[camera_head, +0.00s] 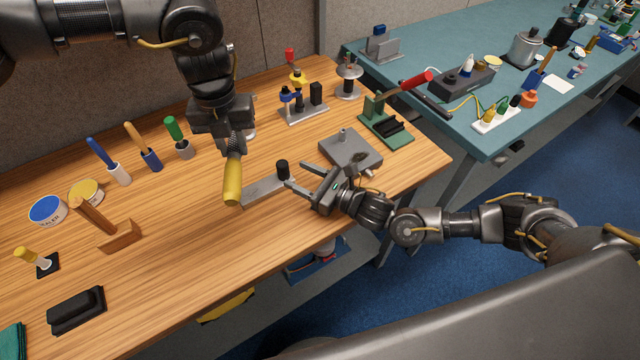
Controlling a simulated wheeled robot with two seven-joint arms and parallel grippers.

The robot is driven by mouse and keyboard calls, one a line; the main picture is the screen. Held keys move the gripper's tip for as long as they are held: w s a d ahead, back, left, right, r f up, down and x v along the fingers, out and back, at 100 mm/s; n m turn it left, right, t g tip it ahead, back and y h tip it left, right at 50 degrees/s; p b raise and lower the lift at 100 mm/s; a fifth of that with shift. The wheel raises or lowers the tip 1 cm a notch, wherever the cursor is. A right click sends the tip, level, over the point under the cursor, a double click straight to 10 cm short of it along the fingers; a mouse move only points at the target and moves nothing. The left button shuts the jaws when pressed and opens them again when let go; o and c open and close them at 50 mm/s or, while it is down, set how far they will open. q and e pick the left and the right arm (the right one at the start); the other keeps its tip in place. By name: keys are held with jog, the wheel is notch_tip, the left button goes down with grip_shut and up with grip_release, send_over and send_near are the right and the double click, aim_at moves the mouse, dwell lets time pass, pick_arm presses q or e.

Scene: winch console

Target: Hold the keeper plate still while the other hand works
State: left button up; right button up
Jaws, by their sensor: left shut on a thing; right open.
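The grey flat bar, apparently the keeper plate (262,191), lies near the front edge of the wooden bench, with a black knob (283,169) standing at its far side. A yellow handle (232,184) stands at the plate's left end; I cannot tell whether it is joined to the plate. My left gripper (233,155) comes down from above and is shut on the yellow handle, its fingers partly hidden. My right gripper (296,174) is open, fingers spread and pointing left, close to the knob. It hides the plate's right end.
A grey block with a pin (349,148) sits just behind my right gripper. A green stand with a red-handled lever (386,127) and a clamp stand (303,108) are farther back. Handled tools (148,148), tins and a wooden holder (120,236) fill the left. The front middle bench is clear.

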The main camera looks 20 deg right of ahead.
aim_at(288, 170)
jog(key=shift+x, duration=2.2)
grip_shut()
